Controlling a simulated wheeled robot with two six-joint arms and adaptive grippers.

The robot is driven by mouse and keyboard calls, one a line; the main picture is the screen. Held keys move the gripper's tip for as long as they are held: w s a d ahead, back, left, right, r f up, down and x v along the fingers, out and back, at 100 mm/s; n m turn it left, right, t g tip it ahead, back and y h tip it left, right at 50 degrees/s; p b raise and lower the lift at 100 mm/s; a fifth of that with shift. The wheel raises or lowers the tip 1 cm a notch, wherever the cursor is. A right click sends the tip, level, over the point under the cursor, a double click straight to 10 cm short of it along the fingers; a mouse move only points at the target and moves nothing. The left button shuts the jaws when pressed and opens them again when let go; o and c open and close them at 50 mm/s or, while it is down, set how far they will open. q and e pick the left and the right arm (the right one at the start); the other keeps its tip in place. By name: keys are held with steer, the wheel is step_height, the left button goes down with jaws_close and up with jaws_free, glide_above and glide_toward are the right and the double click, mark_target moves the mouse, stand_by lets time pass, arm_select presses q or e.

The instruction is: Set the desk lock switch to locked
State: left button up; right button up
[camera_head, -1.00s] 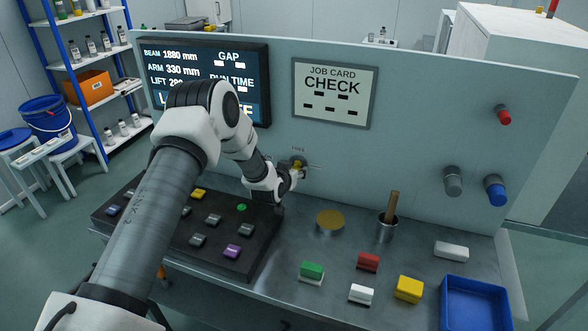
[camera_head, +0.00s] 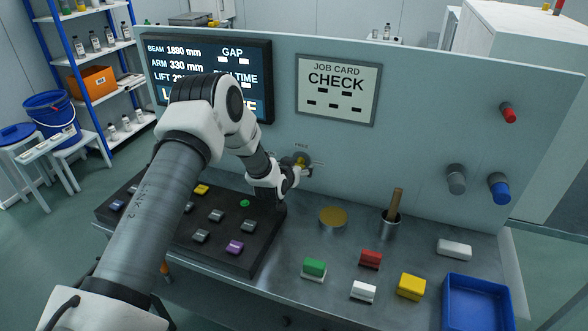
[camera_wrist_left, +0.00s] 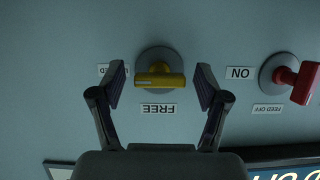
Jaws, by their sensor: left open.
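The lock switch is a yellow handle on a round grey base (camera_wrist_left: 160,58) on the upright panel. In the left wrist view the picture is upside down, and the yellow handle (camera_wrist_left: 160,80) lies crosswise. A FREE label (camera_wrist_left: 157,109) is below it there, and a second label (camera_wrist_left: 113,70) at its left is partly hidden by a finger. My left gripper (camera_wrist_left: 162,84) is open, with one finger on each side of the handle and gaps showing. In the head view the left gripper (camera_head: 303,172) is at the panel beside the yellow switch (camera_head: 301,160). My right gripper is not in view.
A red switch (camera_wrist_left: 303,82) with ON and FEED OFF labels is to the right in the wrist view. Below the panel are a black button board (camera_head: 255,262), a cup (camera_head: 389,226) with a stick, several coloured blocks and a blue tray (camera_head: 478,280).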

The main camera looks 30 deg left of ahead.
arm_select(q)
steer(key=v, duration=1.1)
steer(key=shift+s, duration=0.25)
steer(key=shift+d+r, duration=0.1)
